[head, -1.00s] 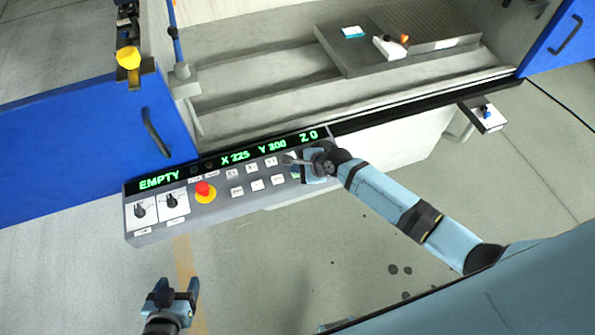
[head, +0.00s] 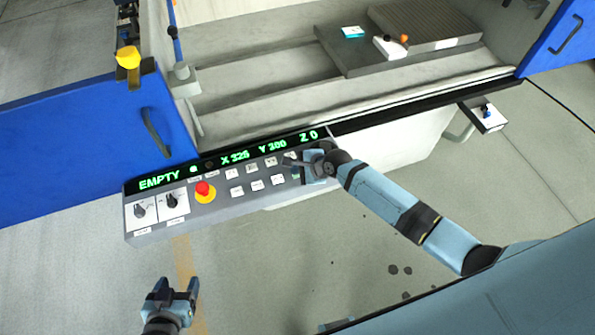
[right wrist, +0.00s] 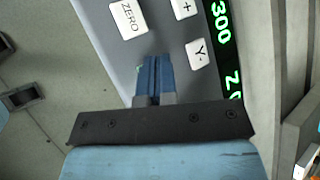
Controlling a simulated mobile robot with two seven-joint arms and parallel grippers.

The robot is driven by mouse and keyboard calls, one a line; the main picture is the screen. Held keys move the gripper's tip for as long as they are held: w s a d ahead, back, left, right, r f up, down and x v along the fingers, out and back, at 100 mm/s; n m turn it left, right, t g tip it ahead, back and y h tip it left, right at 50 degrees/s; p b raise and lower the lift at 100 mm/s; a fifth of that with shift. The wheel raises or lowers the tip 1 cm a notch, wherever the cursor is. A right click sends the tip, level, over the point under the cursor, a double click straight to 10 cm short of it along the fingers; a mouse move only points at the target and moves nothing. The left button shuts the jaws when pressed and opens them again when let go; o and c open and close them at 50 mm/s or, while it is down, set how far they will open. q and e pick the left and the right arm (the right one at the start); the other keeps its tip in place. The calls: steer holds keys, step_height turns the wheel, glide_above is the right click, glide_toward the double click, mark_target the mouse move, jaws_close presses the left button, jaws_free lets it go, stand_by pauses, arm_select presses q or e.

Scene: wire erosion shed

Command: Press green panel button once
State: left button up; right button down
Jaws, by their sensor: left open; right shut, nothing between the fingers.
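The control panel (head: 220,207) is a grey sloped box with a black display strip of green text. It carries several white buttons, two dials and a red stop knob. My right gripper (head: 290,162) is shut and empty at the panel's right end. In the right wrist view, its closed fingertips (right wrist: 152,62) are over the panel face, beside the ZERO and Y keys. Only a green sliver (right wrist: 138,70) of the green button shows beside the fingertips; the gripper hides the rest. I cannot tell whether they touch. My left gripper (head: 179,288) is open and empty, below and apart from the panel.
A blue door (head: 75,135) stands left of the panel, and the machine's grey bed (head: 270,75) is behind it. A small bracket with a white-topped box (head: 486,117) sticks out on the right.

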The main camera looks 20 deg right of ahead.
mark_target(297, 175)
steer(key=shift+r+p, duration=0.85)
steer(key=shift+p, duration=0.25)
step_height(297, 175, up, 2)
steer(key=shift+r+p, duration=0.2)
steer(key=shift+p, duration=0.45)
steer(key=shift+r, duration=1.25)
